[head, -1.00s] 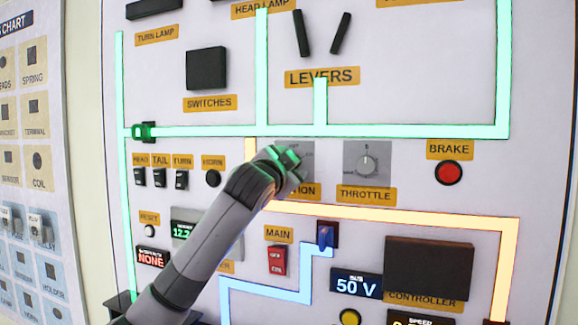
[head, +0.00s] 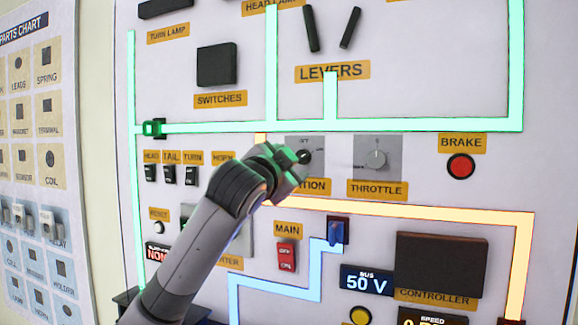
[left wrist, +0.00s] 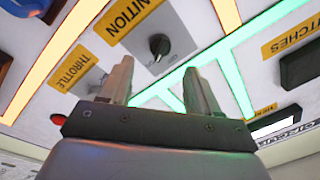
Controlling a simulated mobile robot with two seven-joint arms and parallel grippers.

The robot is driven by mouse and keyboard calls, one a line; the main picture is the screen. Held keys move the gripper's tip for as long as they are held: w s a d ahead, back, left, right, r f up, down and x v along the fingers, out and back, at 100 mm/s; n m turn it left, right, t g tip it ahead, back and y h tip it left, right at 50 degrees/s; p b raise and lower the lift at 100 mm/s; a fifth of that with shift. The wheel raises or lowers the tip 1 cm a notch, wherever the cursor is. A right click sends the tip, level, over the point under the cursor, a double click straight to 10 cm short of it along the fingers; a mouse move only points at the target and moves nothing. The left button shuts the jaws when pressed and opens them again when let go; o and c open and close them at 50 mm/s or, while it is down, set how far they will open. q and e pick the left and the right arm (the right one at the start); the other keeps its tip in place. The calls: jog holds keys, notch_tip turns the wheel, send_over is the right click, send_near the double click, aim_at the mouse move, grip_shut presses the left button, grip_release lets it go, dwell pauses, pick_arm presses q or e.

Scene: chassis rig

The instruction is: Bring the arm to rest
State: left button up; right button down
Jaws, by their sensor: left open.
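My left arm reaches up from the bottom left in the head view. Its gripper (head: 296,160) is in front of the panel, beside the ignition knob (head: 304,156), and partly covers the ignition label. In the left wrist view the gripper (left wrist: 160,88) has its two fingers apart with nothing between them. The ignition knob (left wrist: 159,44) shows beyond the fingertips, apart from them. My right gripper is in neither view.
The panel carries the throttle knob (head: 376,159), red brake button (head: 460,166), red main switch (head: 286,257), blue-handled switch (head: 337,232), levers (head: 311,29) and controller box (head: 441,264). A parts chart (head: 40,150) hangs at the left.

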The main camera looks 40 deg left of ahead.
pick_arm(q)
jog(key=s+d+f+g+h, duration=0.1)
jog(key=s+d+f+g, duration=0.15)
jog(key=f, duration=0.85)
jog(key=s+d+f+g+h, duration=0.15)
jog(key=d+f, duration=0.25)
jog(key=f, duration=0.7)
jog(key=s+d+f+g+h, duration=0.1)
jog(key=d+f+g, duration=0.15)
jog(key=f, duration=0.85)
jog(key=s+d+f+n+g+h, duration=0.1)
jog(key=s+d+f+n+g, duration=0.15)
jog(key=s+f, duration=0.6)
jog(key=s+d+f+n+g, duration=0.1)
jog(key=s+f+g, duration=0.3)
jog(key=s, duration=0.7)
jog(key=s+d+f+n+g+h, duration=0.1)
jog(key=s+d+f, duration=0.1)
jog(key=s+f, duration=0.65)
jog(key=w+d+f+t+h, duration=0.2)
jog(key=w+f+t, duration=0.4)
jog(key=f, duration=0.2)
jog(key=shift+d, duration=0.25)
